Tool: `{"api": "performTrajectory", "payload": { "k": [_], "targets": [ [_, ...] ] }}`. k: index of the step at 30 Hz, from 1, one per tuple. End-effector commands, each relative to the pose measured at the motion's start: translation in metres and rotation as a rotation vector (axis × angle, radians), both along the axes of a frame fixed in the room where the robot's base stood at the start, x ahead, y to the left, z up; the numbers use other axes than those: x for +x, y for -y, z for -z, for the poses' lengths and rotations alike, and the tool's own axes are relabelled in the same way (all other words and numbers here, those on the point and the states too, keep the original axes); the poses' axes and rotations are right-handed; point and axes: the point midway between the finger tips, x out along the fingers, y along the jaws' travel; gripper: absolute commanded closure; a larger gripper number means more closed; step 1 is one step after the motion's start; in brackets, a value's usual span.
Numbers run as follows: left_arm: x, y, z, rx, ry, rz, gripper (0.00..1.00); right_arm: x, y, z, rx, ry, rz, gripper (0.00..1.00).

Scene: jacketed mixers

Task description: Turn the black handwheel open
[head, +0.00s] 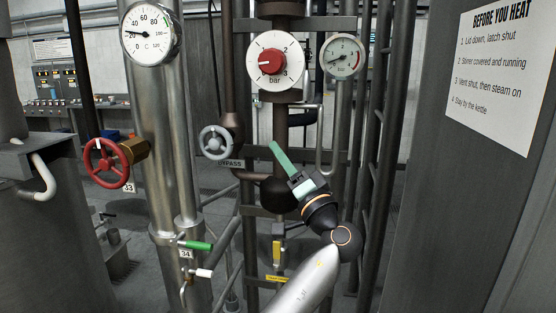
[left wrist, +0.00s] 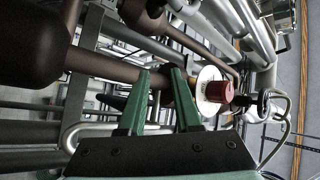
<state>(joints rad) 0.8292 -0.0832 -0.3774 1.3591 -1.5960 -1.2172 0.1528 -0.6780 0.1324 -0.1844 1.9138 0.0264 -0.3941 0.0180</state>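A grey handwheel (head: 215,142) sits left of centre in the head view, above a label reading BYPASS. A red handwheel (head: 107,162) is further left on a brass-coloured stem. My left gripper (head: 281,158), with green fingers, is raised among the pipes, right of the grey handwheel and apart from it. In the left wrist view its two fingers (left wrist: 159,75) stand apart with nothing seen held between them. A dark pipe runs behind them. My right gripper is not in view.
A red knob on a white bar dial (head: 272,62) is above my gripper; it also shows in the left wrist view (left wrist: 220,92). Gauges (head: 150,33) (head: 344,57) flank it. A dark round pipe body (head: 279,196) is beside my wrist. A green-handled lever (head: 197,245) is lower left.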

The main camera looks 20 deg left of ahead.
Motion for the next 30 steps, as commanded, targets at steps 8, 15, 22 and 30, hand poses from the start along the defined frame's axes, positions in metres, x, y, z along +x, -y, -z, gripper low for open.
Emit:
{"api": "performTrajectory", "payload": {
  "k": [8,15,22,30],
  "targets": [
    [0.002,-0.002,0.007,-0.006,-0.014,0.008,0.68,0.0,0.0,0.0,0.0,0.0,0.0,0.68],
    [0.002,-0.002,0.007,-0.006,-0.014,0.007,0.55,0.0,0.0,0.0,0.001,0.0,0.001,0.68],
    [0.001,-0.003,0.012,-0.016,-0.021,0.009,0.5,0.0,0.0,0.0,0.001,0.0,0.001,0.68],
    [-0.024,-0.035,0.151,-0.319,-0.224,0.075,0.5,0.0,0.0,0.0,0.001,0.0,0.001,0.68]
  ]
}}
